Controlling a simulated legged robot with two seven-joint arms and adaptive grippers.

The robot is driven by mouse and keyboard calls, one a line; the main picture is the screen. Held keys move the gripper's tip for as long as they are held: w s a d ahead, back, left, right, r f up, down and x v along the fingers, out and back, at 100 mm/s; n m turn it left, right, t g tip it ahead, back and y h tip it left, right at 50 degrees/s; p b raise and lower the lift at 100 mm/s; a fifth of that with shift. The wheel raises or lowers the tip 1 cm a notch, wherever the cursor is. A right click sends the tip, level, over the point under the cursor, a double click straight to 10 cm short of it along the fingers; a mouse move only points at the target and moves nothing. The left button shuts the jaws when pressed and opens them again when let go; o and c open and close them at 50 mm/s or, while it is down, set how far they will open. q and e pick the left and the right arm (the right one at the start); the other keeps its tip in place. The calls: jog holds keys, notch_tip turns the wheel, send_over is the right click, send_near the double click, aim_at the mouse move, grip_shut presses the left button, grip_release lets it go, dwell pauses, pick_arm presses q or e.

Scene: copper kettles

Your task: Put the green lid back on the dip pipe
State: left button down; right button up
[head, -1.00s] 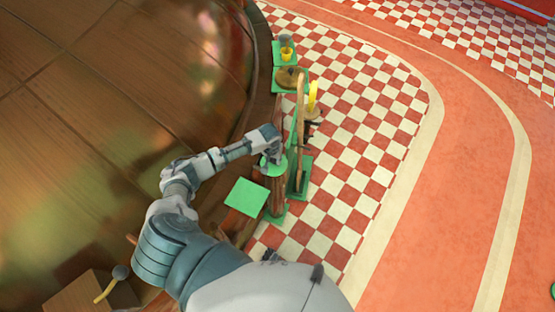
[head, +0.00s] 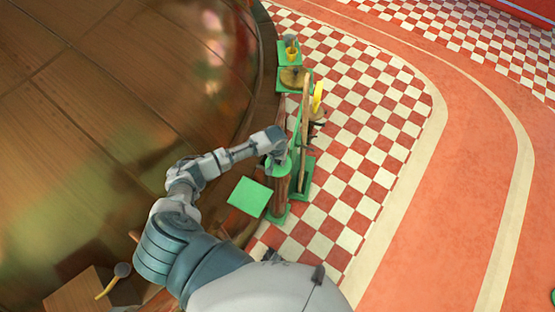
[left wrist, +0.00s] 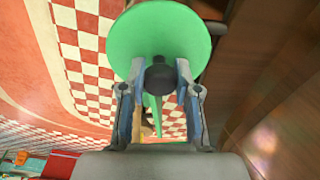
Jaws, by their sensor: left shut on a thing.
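The green lid (left wrist: 160,35) is a round disc with a dark knob (left wrist: 160,76) in the left wrist view. My left gripper (left wrist: 160,85) is shut on this knob, one finger at each side. In the head view my left gripper (head: 277,157) is at the top of the brown dip pipe (head: 279,195). The lid shows there as a green patch around the pipe's top, partly covered by the gripper. I cannot tell whether the lid rests on the pipe or is just above it. My right gripper is not in view.
A tall wooden piece on a green base (head: 303,190) stands close to the right of the pipe. A flat green square (head: 250,196) is at its left. A yellow cup (head: 292,54) stands farther back. The large copper kettle (head: 130,90) fills the left.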

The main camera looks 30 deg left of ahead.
aim_at(278, 167)
pick_arm(q)
jog(key=shift+s+d+f, duration=0.25)
jog(key=shift+d+f, duration=0.25)
jog(key=shift+d, duration=0.05)
jog(key=shift+s+a+f, duration=0.1)
jog(key=shift+a, duration=0.1)
jog(key=c, duration=0.8)
grip_release()
jog(key=shift+a+f, duration=0.1)
jog(key=shift+a, duration=0.05)
jog(key=shift+o, duration=0.2)
jog(key=shift+w, duration=0.2)
jog(key=shift+r, duration=0.3)
notch_tip(278, 167, up, 11)
jog(key=s, duration=0.1)
jog(key=shift+r, duration=0.15)
jog(key=shift+s, duration=0.1)
